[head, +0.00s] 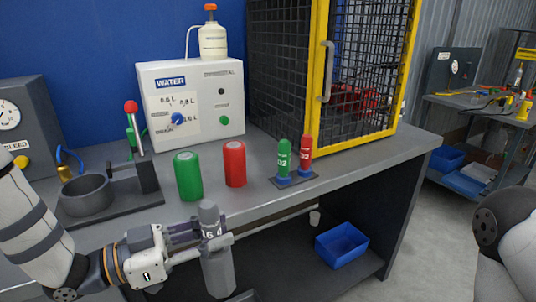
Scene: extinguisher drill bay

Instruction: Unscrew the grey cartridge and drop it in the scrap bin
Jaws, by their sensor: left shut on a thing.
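My left gripper (208,237) is shut on a grey item, the grey cartridge (208,213), in front of the bench's front edge. The cartridge is roughly upright, with a rounded top and a pale marking like "16". A wider grey body (218,275) shows directly below the fingers; I cannot tell whether it is part of the cartridge or a separate piece joined to it. The fingers hide the middle. A blue open bin (342,244) sits low under the bench, to the right; no scrap label is readable. Only part of my right arm shows at the right edge.
On the bench (260,205) stand a green can (188,177), a red can (234,164), and a small rack (293,182) with green and red cartridges. A clamp stand (85,194) is at left. A yellow-framed mesh cage (318,70) stands behind. Another bench is far right.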

